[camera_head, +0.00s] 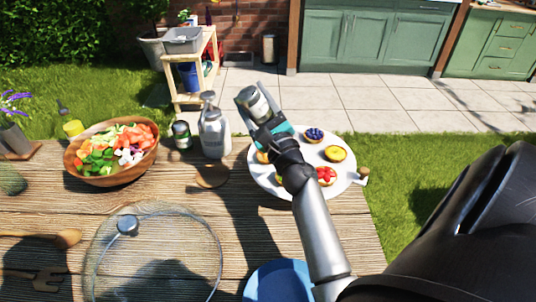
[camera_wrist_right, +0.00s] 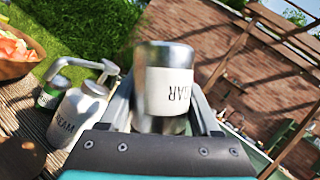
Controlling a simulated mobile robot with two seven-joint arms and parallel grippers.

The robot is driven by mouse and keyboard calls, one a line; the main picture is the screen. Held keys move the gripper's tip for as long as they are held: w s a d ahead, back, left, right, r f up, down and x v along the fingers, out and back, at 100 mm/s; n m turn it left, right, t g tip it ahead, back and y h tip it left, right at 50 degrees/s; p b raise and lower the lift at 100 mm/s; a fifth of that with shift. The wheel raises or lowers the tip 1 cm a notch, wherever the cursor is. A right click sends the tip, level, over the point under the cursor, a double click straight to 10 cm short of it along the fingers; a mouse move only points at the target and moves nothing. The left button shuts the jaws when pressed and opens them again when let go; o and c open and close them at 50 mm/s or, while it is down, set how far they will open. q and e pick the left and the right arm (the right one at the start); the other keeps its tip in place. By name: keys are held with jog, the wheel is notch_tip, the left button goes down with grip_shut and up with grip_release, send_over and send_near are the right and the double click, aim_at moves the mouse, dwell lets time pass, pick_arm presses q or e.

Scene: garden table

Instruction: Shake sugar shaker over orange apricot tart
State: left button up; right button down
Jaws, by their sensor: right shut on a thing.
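The sugar shaker (camera_head: 252,101), a silver can with a white label, is held in my right gripper (camera_head: 265,115). The gripper is shut on it above the far left side of the white round board. In the right wrist view the shaker (camera_wrist_right: 168,88) fills the jaws, and its label reads upside down. A yellow-orange tart (camera_head: 336,153) lies on the right of the board. Another orange-looking tart (camera_head: 262,156) at the left is partly hidden by my arm; I cannot tell which is apricot. My left gripper is not in view.
The white board (camera_head: 290,190) also bears a blueberry tart (camera_head: 314,134) and a strawberry tart (camera_head: 326,175). A cream bottle (camera_head: 214,135) and a small green-labelled jar (camera_head: 182,134) stand left of it. A salad bowl (camera_head: 112,152), glass lid (camera_head: 152,255) and blue plate (camera_head: 278,283) occupy the table.

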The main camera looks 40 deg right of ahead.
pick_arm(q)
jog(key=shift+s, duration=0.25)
pick_arm(e)
jog(key=shift+f, duration=0.3)
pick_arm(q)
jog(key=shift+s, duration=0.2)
